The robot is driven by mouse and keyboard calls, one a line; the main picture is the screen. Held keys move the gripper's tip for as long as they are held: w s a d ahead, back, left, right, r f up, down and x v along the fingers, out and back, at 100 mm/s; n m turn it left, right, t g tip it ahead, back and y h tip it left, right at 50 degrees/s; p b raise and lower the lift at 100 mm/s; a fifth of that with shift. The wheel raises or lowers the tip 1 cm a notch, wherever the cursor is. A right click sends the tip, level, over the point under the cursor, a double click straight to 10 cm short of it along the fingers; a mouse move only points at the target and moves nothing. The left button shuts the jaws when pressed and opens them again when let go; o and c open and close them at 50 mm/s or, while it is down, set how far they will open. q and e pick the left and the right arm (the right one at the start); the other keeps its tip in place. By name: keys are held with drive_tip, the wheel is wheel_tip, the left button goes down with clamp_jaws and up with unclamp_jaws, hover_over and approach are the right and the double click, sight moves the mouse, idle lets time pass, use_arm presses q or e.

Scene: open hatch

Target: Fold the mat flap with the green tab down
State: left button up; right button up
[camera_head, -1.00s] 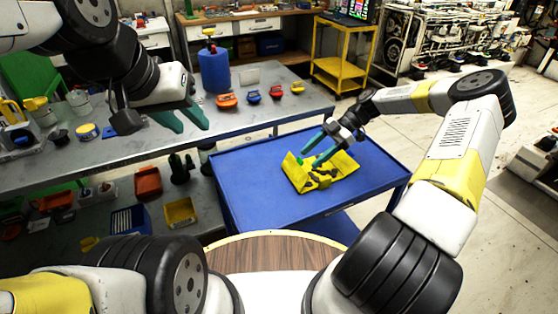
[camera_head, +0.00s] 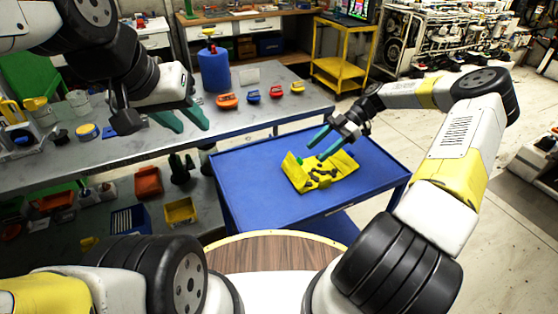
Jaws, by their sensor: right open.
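The yellow mat (camera_head: 322,184) lies on the blue cart top, with dark pieces on its middle. Its left flap (camera_head: 294,167) stands up at a slant and carries the green tab (camera_head: 299,160) near its top. The right flap (camera_head: 342,161) also looks raised along the far right side. My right gripper (camera_head: 321,146) is open and empty, with its teal fingers just above and behind the mat, to the right of the green tab. It looks apart from the tab. My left gripper (camera_head: 188,122) is open and empty over the grey workbench, well away from the mat.
The blue cart (camera_head: 248,200) has bare room around the mat. The grey workbench (camera_head: 110,160) on the left bears a blue cylinder (camera_head: 214,70) and several small coloured clamps. A yellow trolley (camera_head: 340,72) stands behind.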

drive_tip(key=shift+r, duration=3)
drive_tip(key=shift+c, duration=0.2)
drive_tip(key=shift+a, duration=0.1)
drive_tip(key=c, duration=0.3)
drive_tip(key=shift+s+a+f+g+h, duration=0.2)
drive_tip(key=shift+s+a+f+h, duration=0.1)
drive_tip(key=shift+a, duration=0.25)
drive_tip(key=shift+s+a+f+g+h, duration=0.2)
drive_tip(key=shift+a+f+h, duration=0.1)
drive_tip(key=shift+a, duration=0.25)
drive_tip(key=c, duration=0.8)
drive_tip(key=s+a+f+h, duration=0.1)
drive_tip(key=s+a+f+g+h, duration=0.1)
drive_tip(key=a, duration=0.1)
drive_tip(key=s+a+f+h, duration=0.1)
drive_tip(key=a+h, duration=0.1)
drive_tip(key=shift+s+a, duration=0.1)
drive_tip(key=shift+a, duration=0.05)
clamp_jaws()
drive_tip(key=s+a+f+t+h, duration=0.1)
drive_tip(key=s+a+f+h, duration=0.1)
drive_tip(key=s+a+h, duration=0.45)
drive_tip(key=w+a+r+t+h, duration=0.3)
drive_tip(key=a+r+t+h, duration=0.1)
drive_tip(key=r+t+h, duration=0.35)
approach(297, 170)
drive_tip(key=shift+w+d+f+t+y, duration=0.1)
drive_tip(key=shift+w+d+t+y, duration=0.1)
drive_tip(key=shift+d+t+y, duration=0.15)
